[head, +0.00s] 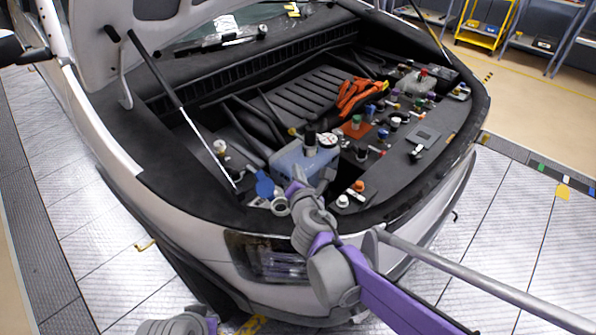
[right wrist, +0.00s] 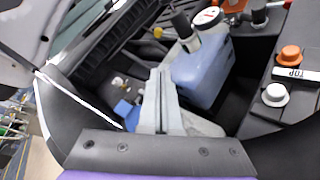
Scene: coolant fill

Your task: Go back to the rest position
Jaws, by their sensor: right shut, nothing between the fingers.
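My right gripper (head: 298,184) is shut and empty in the open engine bay, at the near side of the translucent blue coolant tank (head: 292,160). In the right wrist view its closed fingers (right wrist: 160,92) point toward the bay, with the tank (right wrist: 205,72) just to their right. I cannot tell whether they touch it. A black neck and a round white-faced part stand on top of the tank. A blue round cap (head: 264,184) is left of my gripper. My left gripper is not in view; only a grey and purple piece of my arm shows at the bottom edge.
The raised hood (head: 130,40) and its thin strut (head: 183,115) stand at the left. Orange gloves (head: 358,95) and several small caps lie to the right of the tank. The car's front edge runs under my right arm. A yellow cart (head: 486,22) stands far behind.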

